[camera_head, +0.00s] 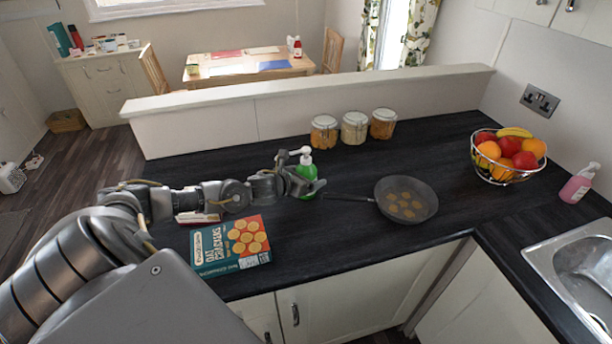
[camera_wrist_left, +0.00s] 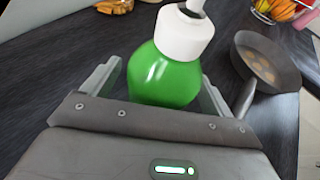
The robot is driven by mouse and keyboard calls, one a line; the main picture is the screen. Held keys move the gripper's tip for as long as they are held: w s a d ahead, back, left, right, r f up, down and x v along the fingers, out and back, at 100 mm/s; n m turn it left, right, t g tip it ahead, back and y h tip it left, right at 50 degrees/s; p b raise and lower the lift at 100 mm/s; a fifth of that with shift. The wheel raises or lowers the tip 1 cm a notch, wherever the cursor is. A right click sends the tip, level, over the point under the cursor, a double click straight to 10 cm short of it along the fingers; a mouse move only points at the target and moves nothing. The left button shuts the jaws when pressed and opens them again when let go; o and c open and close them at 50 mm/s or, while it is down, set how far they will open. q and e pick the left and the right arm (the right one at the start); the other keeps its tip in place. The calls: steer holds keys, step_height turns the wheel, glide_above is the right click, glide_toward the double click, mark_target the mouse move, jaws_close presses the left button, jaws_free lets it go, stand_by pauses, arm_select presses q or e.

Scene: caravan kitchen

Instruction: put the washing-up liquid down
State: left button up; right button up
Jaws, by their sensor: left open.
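The washing-up liquid (camera_head: 307,173) is a green bottle with a white pump top. It stands upright on the dark worktop in the head view. My left gripper (camera_head: 304,186) is at the bottle, with its fingers open on either side of it. In the left wrist view the green bottle (camera_wrist_left: 165,75) sits between the two spread fingertips of my left gripper (camera_wrist_left: 160,85), with a gap visible at the right finger. The bottle's base is hidden behind the gripper. My right gripper is in neither view.
A frying pan (camera_head: 406,200) with round pieces in it is right of the bottle, its handle pointing at my gripper. A cracker box (camera_head: 231,246) lies in front. Several jars (camera_head: 354,128) stand behind. A fruit bowl (camera_head: 508,155) and sink (camera_head: 580,262) are at the right.

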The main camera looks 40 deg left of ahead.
mark_target(306, 163)
arm_select(q)
steer(key=shift+w+f, duration=0.1)
steer(key=c, duration=1.5)
steer(key=shift+r+b, duration=0.45)
steer(key=shift+r, duration=0.1)
steer(key=r, duration=0.1)
steer(key=b, duration=0.1)
steer(key=r, duration=0.1)
steer(key=shift+s+r+b, duration=0.25)
steer(key=shift+r+b, duration=0.05)
steer(key=shift+r, duration=0.05)
steer(key=s+r, duration=0.1)
steer(key=r, duration=0.1)
steer(key=s+d+r+b, duration=0.1)
steer(key=s+r, duration=0.1)
steer(key=shift+s, duration=0.1)
steer(key=s+d+r+b, duration=0.1)
steer(key=s, duration=0.2)
steer(key=s+d+r+b, duration=0.1)
steer(key=s+r, duration=0.1)
steer(key=s, duration=0.1)
steer(key=s+d+r+b, duration=0.1)
steer(key=s+r, duration=0.1)
steer(key=s, duration=0.1)
steer(key=shift+s+r+b, duration=0.2)
steer(key=shift+s+b, duration=0.2)
